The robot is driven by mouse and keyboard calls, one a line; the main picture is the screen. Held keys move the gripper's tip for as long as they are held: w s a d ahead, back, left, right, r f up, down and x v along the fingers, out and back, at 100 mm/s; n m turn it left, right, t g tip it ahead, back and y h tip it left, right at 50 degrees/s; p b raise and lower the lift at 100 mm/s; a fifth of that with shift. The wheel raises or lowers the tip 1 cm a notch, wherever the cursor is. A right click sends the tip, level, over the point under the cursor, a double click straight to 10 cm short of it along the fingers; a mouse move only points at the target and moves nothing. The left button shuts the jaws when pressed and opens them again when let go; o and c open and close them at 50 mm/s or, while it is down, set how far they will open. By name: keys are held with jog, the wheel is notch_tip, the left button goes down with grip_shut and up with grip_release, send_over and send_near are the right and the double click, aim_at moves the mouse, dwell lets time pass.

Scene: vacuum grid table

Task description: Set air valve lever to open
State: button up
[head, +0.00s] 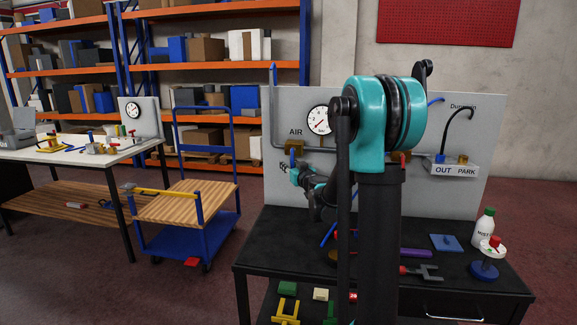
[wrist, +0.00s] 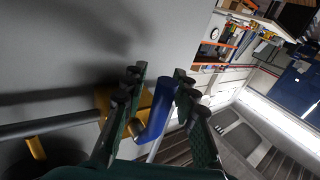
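The air valve has a yellow body (wrist: 110,98) and a blue lever (wrist: 160,108) in the wrist view. In the head view my arm hides part of the panel.
A round gauge (head: 319,120) sits right of the AIR label. An OUT/PARK holder (head: 456,169) is at the panel's right. A blue cart (head: 190,238) stands left.

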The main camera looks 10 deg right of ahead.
jog(key=shift+c, duration=0.5)
grip_shut()
jog(key=s+d+r+n+g+h, duration=0.2)
jog(key=d+r+n+g+h, duration=0.2)
jog(key=n, duration=0.7)
jog(key=shift+s+d+g+h, duration=0.15)
jog(key=shift+d+g+h, duration=1.3)
jog(key=shift+h, duration=0.55)
jog(key=shift+d, duration=0.1)
